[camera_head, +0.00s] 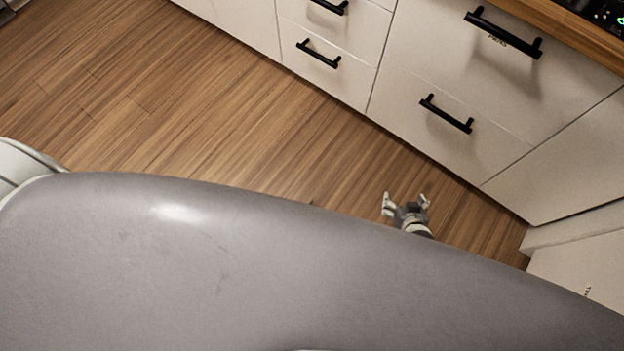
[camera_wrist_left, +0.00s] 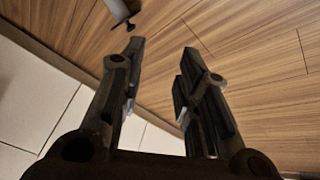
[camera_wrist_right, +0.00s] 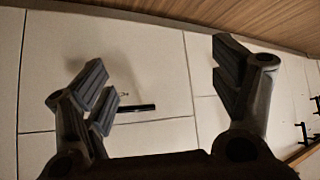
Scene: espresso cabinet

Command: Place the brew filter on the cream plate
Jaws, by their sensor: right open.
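Neither the brew filter nor the cream plate shows in any view. My right gripper (camera_head: 406,198) is open and empty, above the floor in front of the drawers in the head view. Its spread fingers also show in the right wrist view (camera_wrist_right: 163,72), with pale cabinet fronts behind them. My left gripper (camera_wrist_left: 160,50) has its fingers apart with nothing between them in the left wrist view. Wooden floor and pale panels lie behind it. The left gripper does not show in the head view.
Cream drawers (camera_head: 440,88) with black bar handles (camera_head: 446,114) run along the top and right. A wooden counter edge (camera_head: 560,28) and part of a dark control panel (camera_head: 598,13) show at top right. My grey body hides the foreground.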

